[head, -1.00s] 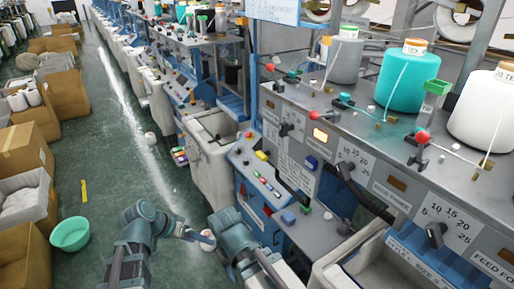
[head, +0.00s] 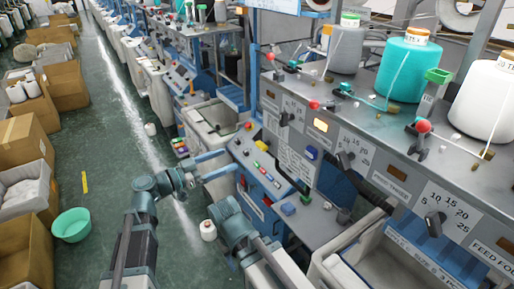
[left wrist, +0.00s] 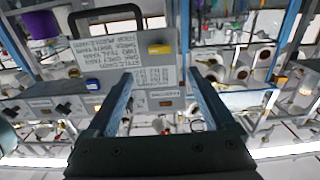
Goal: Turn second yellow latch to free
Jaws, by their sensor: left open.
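My left gripper (head: 232,160) is open and empty, pointing right toward the sloped control panel (head: 270,185) of the near machine. In the left wrist view its two blue fingers (left wrist: 160,76) stand apart in front of a grey panel. A yellow block (left wrist: 160,49) sits on that panel, beyond the fingertips and apart from them. Smaller yellow pieces show on the panels to its left. I cannot tell which yellow piece is the second latch. Part of my right arm shows at the bottom of the head view, but its gripper does not show.
Knitting machines line the right side, with a teal yarn cone (head: 407,75) and white cones on top. A white cone (head: 208,231) stands on the floor. A green basin (head: 72,224) and cardboard boxes (head: 25,140) are at left. The aisle between is mostly clear.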

